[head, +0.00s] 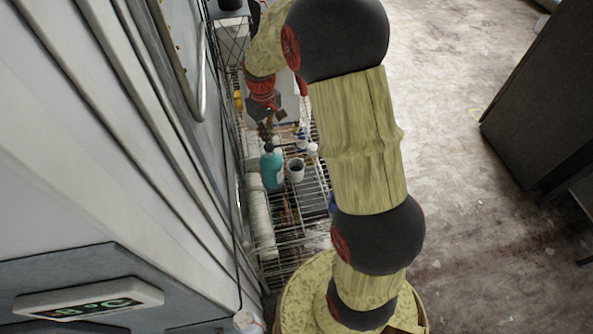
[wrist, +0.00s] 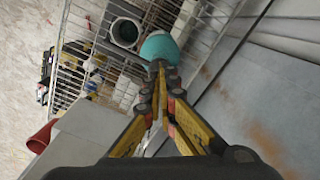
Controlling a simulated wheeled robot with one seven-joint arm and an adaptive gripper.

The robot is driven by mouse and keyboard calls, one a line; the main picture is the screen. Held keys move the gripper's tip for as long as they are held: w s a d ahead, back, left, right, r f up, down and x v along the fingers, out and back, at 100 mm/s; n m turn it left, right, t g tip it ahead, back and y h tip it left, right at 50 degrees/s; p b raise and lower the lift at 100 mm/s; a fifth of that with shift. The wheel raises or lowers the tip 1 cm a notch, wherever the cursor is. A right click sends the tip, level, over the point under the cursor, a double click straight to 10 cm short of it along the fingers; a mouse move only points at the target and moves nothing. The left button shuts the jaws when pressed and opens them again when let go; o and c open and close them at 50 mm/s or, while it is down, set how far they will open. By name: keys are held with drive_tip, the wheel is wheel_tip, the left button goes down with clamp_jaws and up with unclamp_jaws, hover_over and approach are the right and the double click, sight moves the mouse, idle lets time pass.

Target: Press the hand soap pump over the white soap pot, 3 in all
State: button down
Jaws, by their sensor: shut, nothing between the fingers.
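The hand soap is a teal bottle (head: 272,172) standing upright on a wire rack, with a dark top. The white soap pot (head: 296,171) stands just right of it, open at the top with a dark inside. In the wrist view the teal bottle (wrist: 158,46) is partly hidden behind my fingertips, and the pot (wrist: 125,33) is to its left. My gripper (wrist: 161,72) is shut and empty, its tips overlapping the near side of the bottle. In the head view my gripper (head: 267,138) is just above the bottle's top. I cannot tell whether it touches the pump.
The wire rack (head: 290,240) holds white rolls (head: 258,215) and small items near the bottle. A pale panelled wall with a display (head: 90,300) stands close on the left. A red cup (wrist: 40,138) shows in the wrist view. Open floor (head: 450,170) lies to the right.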

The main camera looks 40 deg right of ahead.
wheel_tip(320, 180, up, 6)
drive_tip(key=p, duration=0.3)
drive_tip(key=shift+f, duration=0.1)
idle(0.6)
drive_tip(key=s+a+f+t+b, duration=0.1)
drive_tip(key=s+a+t+b, duration=0.1)
drive_tip(key=s+b, duration=0.6)
drive_tip(key=s+a+f+m+t+b, duration=0.1)
drive_tip(key=s+a+f+b, duration=0.1)
drive_tip(key=s+a+b, duration=0.3)
drive_tip(key=s+a+f+t+b, duration=0.2)
drive_tip(key=s+a+b, duration=0.2)
drive_tip(key=s+b, duration=0.7)
drive_tip(key=shift+s+f+t+b, duration=0.15)
drive_tip(key=shift+s+t+b, duration=0.15)
drive_tip(key=shift+s, duration=0.35)
